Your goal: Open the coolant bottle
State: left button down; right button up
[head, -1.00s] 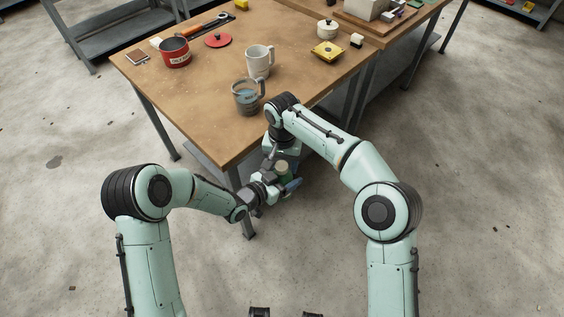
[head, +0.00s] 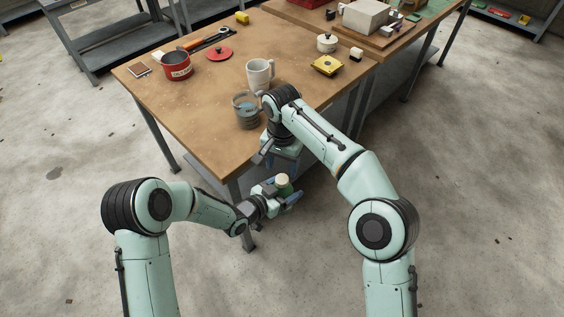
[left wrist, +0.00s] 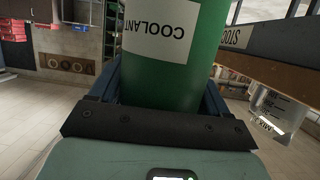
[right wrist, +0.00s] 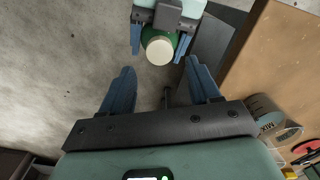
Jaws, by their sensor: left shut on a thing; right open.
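The coolant bottle is green with a white COOLANT label (left wrist: 160,30) and a cream cap (right wrist: 160,50) on top. My left gripper (head: 284,192) is shut around the bottle's body and holds it upright off the table's front corner, above the floor. In the left wrist view the green body (left wrist: 160,85) stands between the blue fingers. My right gripper (right wrist: 160,70) is open and empty, fingers pointing toward the cap with a gap between. In the head view the right hand (head: 281,158) is just above and behind the bottle; its fingertips are mostly hidden.
The wooden table (head: 190,110) is close beside both hands. A red pot (head: 178,66), red lid (head: 219,54) and yellow object (head: 326,65) lie farther back. The floor in front is clear.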

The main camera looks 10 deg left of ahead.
aim_at(282, 179)
jog(key=r+m, duration=0.2)
jog(key=m, duration=0.1)
jog(key=shift+m, duration=0.3)
jog(key=shift+f, duration=0.1)
jog(key=shift+m, duration=0.3)
notch_tip(282, 179, down, 8)
jog(key=shift+r, duration=0.2)
jog(key=c, duration=1.1)
jog(key=shift+n, duration=1.7)
